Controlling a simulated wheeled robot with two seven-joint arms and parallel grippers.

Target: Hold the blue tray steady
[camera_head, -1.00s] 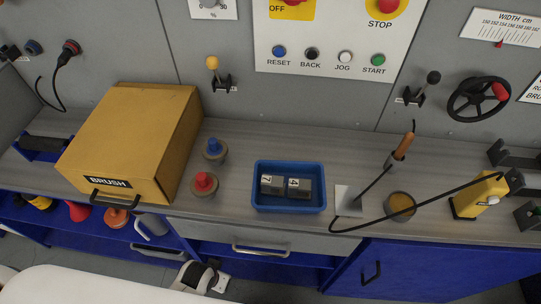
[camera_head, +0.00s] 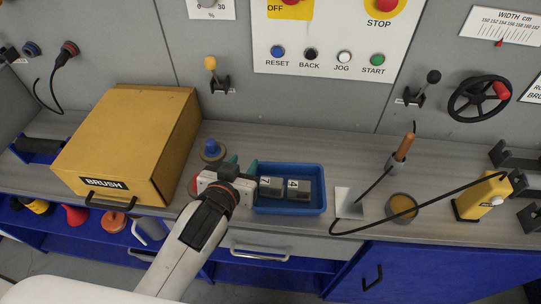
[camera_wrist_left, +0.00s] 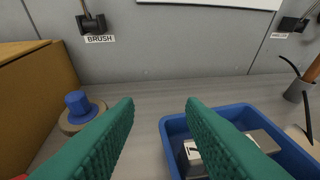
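The blue tray (camera_head: 290,210) sits on the grey bench and holds two grey blocks marked 7 (camera_head: 270,187) and 4 (camera_head: 299,190). My left gripper (camera_head: 242,166) is at the tray's left side, its green fingers apart. In the left wrist view the open fingers (camera_wrist_left: 158,106) point forward, with the tray (camera_wrist_left: 177,130) at the right. The right finger overlaps the tray's inside and the left finger lies outside it. I cannot tell whether either finger touches the tray. My right gripper is not in view.
A yellow BRUSH box (camera_head: 120,140) stands at the left. A blue knob (camera_head: 211,150) is just beyond the gripper, and a red knob is mostly hidden by it.

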